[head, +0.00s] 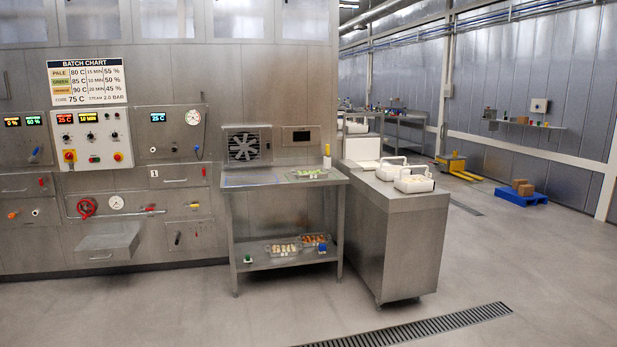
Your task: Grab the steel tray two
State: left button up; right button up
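Neither of my grippers is in the head view. Three small steel trays show at the steel table (262,180) in the middle. One tray (290,178) with green pieces lies on the table top, towards its right side. Two more trays stand side by side on the lower shelf (262,262): a tray (284,254) with pale pieces, and a tray (327,237) with orange-brown pieces to its right. I see no number on any tray, so I cannot tell which one is tray two.
A steel cabinet (410,255) with white handled containers (414,188) stands right of the table. A steel wall with controls, a batch chart (87,82) and an open drawer (105,243) is at the left. A floor drain (410,327) crosses the clear front floor.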

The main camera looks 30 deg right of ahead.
aim_at(310, 172)
jog(key=i+l+z, duration=0.65)
jog(key=i, duration=0.2)
jog(key=i+l+z, duration=0.35)
jog(key=i+j+z, duration=0.1)
jog(key=i+z, duration=0.25)
jog(key=i, duration=3.55)
